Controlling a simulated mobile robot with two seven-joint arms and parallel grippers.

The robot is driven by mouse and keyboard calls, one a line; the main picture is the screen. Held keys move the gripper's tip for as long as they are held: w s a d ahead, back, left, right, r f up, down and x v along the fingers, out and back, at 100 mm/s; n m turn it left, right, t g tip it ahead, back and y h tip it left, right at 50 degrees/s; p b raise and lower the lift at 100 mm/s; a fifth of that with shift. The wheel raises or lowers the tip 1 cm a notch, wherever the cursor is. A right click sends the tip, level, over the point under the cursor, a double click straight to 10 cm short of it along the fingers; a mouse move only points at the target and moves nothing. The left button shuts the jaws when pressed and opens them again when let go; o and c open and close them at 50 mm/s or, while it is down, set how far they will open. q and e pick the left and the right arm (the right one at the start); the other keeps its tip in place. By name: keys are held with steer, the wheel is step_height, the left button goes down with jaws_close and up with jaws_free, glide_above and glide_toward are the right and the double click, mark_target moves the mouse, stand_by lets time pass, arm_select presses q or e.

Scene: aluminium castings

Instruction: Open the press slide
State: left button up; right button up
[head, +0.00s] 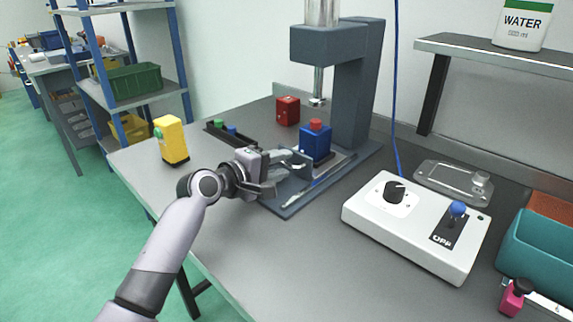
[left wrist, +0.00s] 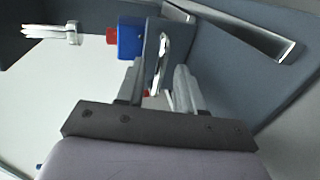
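The press (head: 362,90) stands at the back of the bench, its ram raised above a blue block with a red top (head: 315,142). The block sits on the press slide (head: 340,160), behind the slide's dark grey front plate. My left gripper (head: 287,165) is at that front plate. In the left wrist view a bright metal handle (left wrist: 161,62) on the plate lies between the tips of my left gripper (left wrist: 158,85), with gaps visible beside the fingers, so it looks open. Whether a finger touches the handle is unclear. My right gripper is not in view.
A white control box (head: 415,228) with a black knob and blue lever stands right of the press. A yellow block (head: 171,140), a dark tray with small parts (head: 240,139) and a red block (head: 287,110) stand left. A teal bin (head: 540,250) is far right.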

arm_select(q)
steer(key=shift+w+d, duration=0.2)
jaws_close()
stand_by(1.4)
